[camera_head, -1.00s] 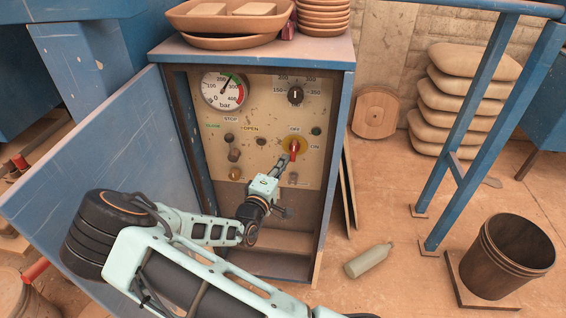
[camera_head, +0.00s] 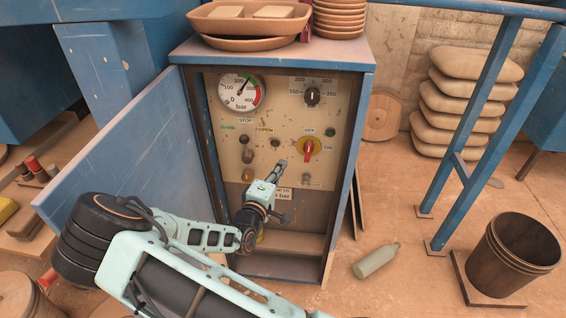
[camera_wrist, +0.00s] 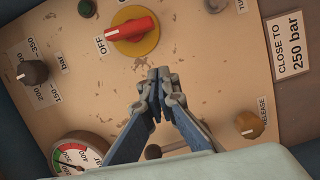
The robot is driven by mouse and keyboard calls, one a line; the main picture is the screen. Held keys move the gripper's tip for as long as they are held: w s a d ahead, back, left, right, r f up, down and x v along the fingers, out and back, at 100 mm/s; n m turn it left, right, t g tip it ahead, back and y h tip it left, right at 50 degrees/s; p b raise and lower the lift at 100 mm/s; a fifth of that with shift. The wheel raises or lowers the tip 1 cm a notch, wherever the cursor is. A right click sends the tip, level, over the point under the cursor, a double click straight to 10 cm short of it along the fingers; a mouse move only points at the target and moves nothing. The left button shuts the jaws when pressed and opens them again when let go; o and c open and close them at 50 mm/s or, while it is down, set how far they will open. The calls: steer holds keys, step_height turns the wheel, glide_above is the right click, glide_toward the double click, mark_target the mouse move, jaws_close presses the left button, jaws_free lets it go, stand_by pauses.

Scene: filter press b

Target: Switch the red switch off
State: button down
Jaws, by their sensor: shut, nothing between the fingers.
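The red switch (camera_head: 308,150) is a red handle on a yellow round plate on the beige control panel. It also shows in the wrist view (camera_wrist: 132,29), with its white mark toward the OFF label. In the head view the handle stands upright under OFF, with the ON label to its right. My gripper (camera_head: 281,164) is shut and empty, below and left of the switch. In the wrist view my gripper (camera_wrist: 160,76) has its fingertips together over bare panel, apart from the switch.
The panel also bears a pressure gauge (camera_head: 241,94), a black bar knob (camera_head: 312,95) and a release knob (camera_wrist: 249,124). The open blue cabinet door (camera_head: 130,150) stands at left.

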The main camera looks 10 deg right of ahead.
steer(key=v, duration=0.7)
steer(key=shift+s, duration=0.1)
